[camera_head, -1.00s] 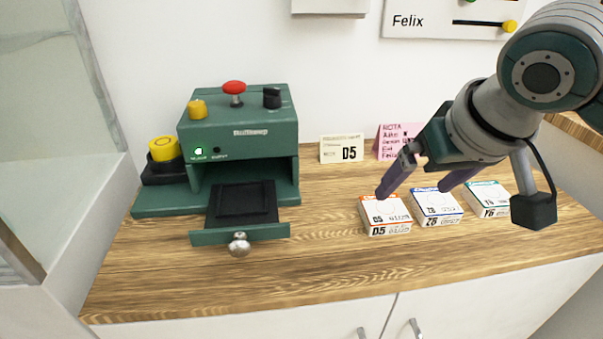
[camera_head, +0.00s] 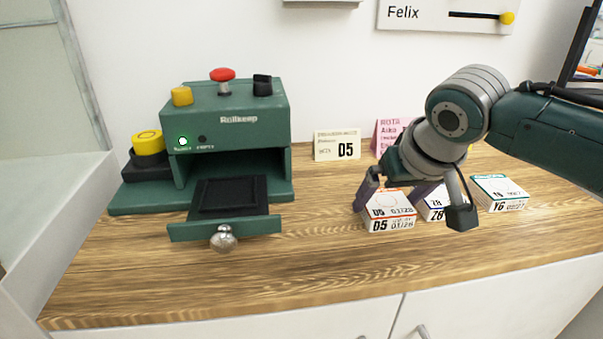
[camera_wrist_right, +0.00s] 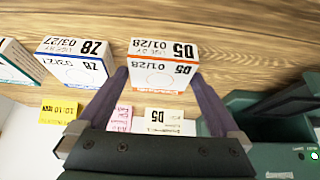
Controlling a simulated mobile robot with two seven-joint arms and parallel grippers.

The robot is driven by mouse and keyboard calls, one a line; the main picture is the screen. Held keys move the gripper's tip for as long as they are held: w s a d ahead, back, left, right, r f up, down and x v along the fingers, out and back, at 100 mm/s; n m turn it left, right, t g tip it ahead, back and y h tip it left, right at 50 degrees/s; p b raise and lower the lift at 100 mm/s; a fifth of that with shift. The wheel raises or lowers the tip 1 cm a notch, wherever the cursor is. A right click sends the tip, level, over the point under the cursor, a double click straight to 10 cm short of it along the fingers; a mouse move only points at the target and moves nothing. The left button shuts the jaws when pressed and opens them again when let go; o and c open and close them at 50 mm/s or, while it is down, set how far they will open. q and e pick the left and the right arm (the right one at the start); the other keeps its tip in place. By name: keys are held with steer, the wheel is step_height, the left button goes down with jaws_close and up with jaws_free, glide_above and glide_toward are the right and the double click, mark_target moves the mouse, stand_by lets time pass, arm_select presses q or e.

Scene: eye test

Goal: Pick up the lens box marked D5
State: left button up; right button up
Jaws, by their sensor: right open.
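The lens box marked D5 (camera_head: 390,223) is white with an orange edge and lies on the wooden counter, leftmost of three boxes. It also shows in the right wrist view (camera_wrist_right: 163,50). My right gripper (camera_head: 396,193) is open, with one finger on each side of the D5 box. In the right wrist view, the fingertips (camera_wrist_right: 160,76) flank the box's orange-edged end; I cannot tell whether they touch it. The blue-edged Z8 box (camera_head: 434,213) is just to the right, partly hidden by the gripper. My left gripper is not in view.
The teal-edged Y6 box (camera_head: 500,193) lies farther right. A green machine (camera_head: 235,115) with an open drawer (camera_head: 225,230) stands left. A D5 card (camera_head: 337,145) and a pink card (camera_head: 388,134) stand behind. The front counter (camera_head: 300,285) is clear.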

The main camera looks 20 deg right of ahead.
steer(key=shift+c, duration=0.4)
steer(key=c, duration=1)
steer(key=shift+r, duration=0.1)
